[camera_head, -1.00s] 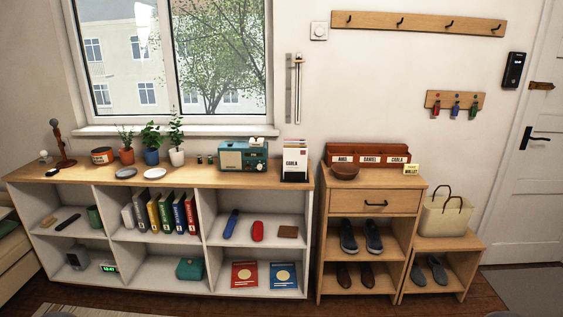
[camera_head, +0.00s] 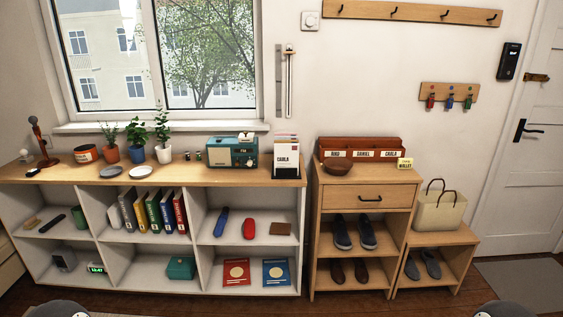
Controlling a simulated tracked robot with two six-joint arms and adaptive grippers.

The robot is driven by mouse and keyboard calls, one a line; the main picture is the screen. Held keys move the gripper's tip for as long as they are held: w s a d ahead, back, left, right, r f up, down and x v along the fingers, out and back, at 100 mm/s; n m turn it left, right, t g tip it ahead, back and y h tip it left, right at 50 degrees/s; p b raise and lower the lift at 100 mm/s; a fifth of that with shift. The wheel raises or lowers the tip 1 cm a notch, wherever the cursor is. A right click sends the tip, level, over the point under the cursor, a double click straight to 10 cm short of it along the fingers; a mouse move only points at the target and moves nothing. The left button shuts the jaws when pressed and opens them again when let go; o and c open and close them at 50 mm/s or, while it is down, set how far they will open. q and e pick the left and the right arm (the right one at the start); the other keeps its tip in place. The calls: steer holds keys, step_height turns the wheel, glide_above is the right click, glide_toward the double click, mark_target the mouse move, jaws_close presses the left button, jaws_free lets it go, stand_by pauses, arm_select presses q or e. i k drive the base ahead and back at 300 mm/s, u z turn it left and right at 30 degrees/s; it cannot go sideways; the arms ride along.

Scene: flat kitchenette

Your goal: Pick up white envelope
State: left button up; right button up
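A black upright holder (camera_head: 287,173) stands at the right end of the long white shelf unit's wooden top. White papers marked "CARLA" (camera_head: 286,156) stand in it, with more pale and coloured edges behind. One of these may be the white envelope, but I cannot tell for sure. No separate white envelope lies in the open. Neither of my grippers is in view; only dark rounded parts, apparently of my own body, show at the bottom left and bottom right edges.
A teal radio (camera_head: 232,152) stands left of the holder. A wooden sorter (camera_head: 360,147) with name labels and a brown bowl (camera_head: 338,166) stand on the drawer cabinet (camera_head: 365,198) to the right. A beige bag (camera_head: 440,210) sits on the low shoe bench. Floor shows in front.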

mark_target(286, 156)
steer(key=u, duration=1.65)
steer(key=i, duration=0.1)
steer(key=z, duration=3.15)
steer(key=i, duration=0.25)
steer(key=z, duration=0.15)
steer(key=i, duration=3.4)
steer(key=u, duration=2.65)
